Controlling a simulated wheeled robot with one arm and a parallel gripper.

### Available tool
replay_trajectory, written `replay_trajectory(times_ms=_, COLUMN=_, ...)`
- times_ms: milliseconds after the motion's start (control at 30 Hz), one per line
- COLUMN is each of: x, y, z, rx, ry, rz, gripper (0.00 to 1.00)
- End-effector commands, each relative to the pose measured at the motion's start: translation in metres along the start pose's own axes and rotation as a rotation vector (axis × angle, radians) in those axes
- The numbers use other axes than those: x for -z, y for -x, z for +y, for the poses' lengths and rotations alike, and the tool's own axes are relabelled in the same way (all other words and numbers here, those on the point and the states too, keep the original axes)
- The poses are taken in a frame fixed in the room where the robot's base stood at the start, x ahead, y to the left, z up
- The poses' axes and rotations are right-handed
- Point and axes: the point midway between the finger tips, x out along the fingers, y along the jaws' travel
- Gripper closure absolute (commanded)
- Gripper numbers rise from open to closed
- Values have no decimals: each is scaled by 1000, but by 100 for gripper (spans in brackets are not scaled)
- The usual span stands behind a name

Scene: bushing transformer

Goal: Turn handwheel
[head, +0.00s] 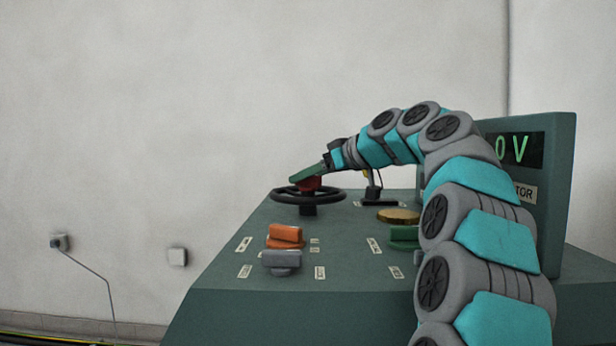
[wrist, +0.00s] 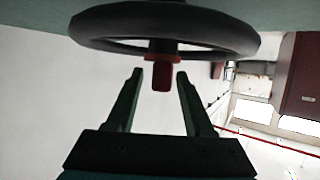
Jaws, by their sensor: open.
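The handwheel (head: 307,199) is a black ring on a short post on top of the green console. A red handle (head: 310,184) stands up from it. In the wrist view the black wheel (wrist: 90,35) crosses the top, and the red handle (wrist: 162,77) hangs down between my two fingers. My gripper (head: 296,179) reaches in from the right over the wheel. In the wrist view my gripper (wrist: 159,74) is open, with a finger on each side of the handle and a gap to both. The fingers partly cover the handle in the head view.
An orange knob (head: 285,236), a grey knob (head: 281,262), a green knob (head: 404,236) and a round brass-coloured piece (head: 398,215) sit on the console (head: 340,265). A lever (head: 373,188) stands behind. The display (head: 515,148) rises at right. Left of the wheel is free.

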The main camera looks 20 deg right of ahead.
Motion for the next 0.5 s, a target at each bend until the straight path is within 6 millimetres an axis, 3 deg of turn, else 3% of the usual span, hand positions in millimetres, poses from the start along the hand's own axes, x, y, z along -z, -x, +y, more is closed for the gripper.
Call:
replay_trajectory(times_ms=367, x=40, y=17, z=-1, rx=1, ry=2, rz=1, gripper=48)
replay_trajectory(times_ms=400, x=30, y=19, z=-6, rx=0, ry=2, rz=2, gripper=48)
replay_trajectory(times_ms=500, x=25, y=29, z=-15, rx=0, ry=1, rz=1, gripper=48)
